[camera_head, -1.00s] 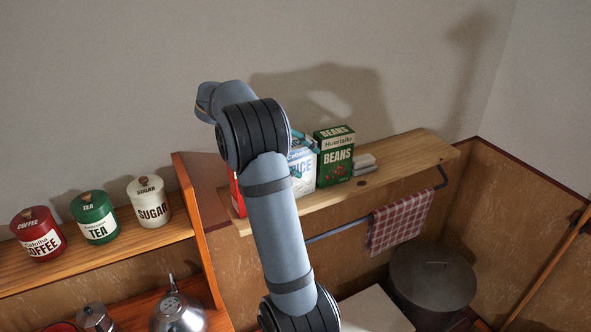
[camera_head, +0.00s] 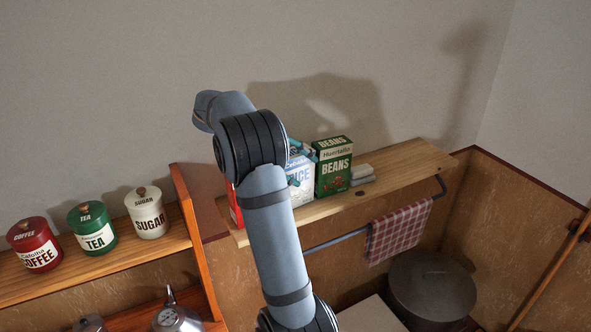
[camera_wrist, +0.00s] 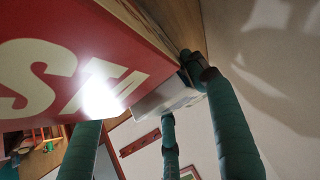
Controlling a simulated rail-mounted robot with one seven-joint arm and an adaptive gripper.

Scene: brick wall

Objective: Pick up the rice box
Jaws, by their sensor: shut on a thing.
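The rice box (camera_head: 299,172), white and blue with "RICE" lettering, is on the wooden wall shelf, partly hidden behind my arm. My gripper (camera_head: 303,151) has teal fingers at the top of the box and is shut on it.
A green beans box (camera_head: 333,168) stands close on the right of the rice box. A red box (camera_wrist: 85,60) with white letters is close on the left. The shelf (camera_head: 410,160) is bare towards its right end, past small grey blocks (camera_head: 361,174).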

